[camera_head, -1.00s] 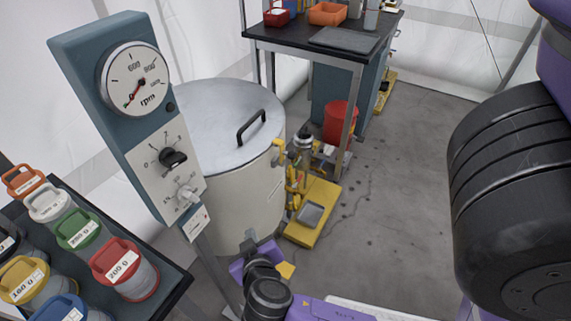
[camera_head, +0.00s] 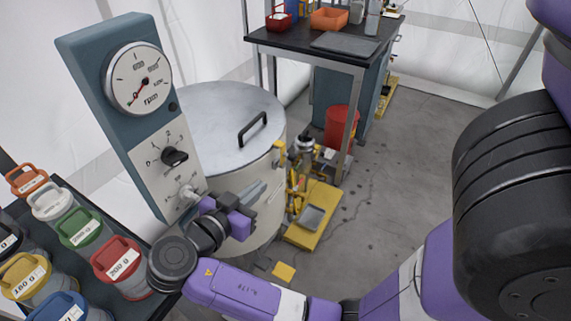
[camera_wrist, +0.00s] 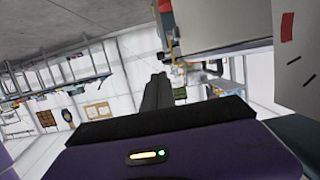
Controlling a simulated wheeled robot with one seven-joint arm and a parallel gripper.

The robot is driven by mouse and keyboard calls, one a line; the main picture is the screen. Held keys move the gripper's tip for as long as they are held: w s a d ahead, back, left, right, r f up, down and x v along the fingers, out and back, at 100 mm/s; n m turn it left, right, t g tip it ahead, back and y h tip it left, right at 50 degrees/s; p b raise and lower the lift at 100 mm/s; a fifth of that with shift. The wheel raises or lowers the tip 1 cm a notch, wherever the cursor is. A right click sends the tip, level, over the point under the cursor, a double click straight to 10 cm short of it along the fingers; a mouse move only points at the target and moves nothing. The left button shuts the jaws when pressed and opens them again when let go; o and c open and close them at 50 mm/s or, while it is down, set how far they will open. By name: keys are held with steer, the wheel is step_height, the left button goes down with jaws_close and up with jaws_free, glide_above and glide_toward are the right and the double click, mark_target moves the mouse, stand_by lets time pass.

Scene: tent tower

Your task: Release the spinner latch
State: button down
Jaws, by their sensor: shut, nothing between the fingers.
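The spinner is a pale metal drum (camera_head: 262,211) with a grey lid (camera_head: 215,120) and a black lid handle (camera_head: 252,128). The lid lies on the drum. A small yellow latch (camera_head: 280,149) sits at the right side of the rim; its exact position is too small to tell. My gripper (camera_head: 257,188) is in front of the drum wall, below and left of the latch and apart from it. Its fingers are together and empty. They also show together in the wrist view (camera_wrist: 157,92), where I cannot make out the latch for certain.
A blue-grey control post (camera_head: 125,110) with an rpm dial and knob stands left of my gripper. A bench (camera_head: 25,212) with several lidded jars is at lower left. Yellow-based equipment (camera_head: 318,225) stands right of the drum. Floor farther right is clear.

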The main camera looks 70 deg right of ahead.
mark_target(291, 159)
steer(key=shift+d, duration=0.15)
steer(key=p+x, duration=0.1)
steer(key=x, duration=1.2)
steer(key=shift+d+f+p, duration=0.15)
steer(key=shift+d+p, duration=0.2)
steer(key=shift+d, duration=0.05)
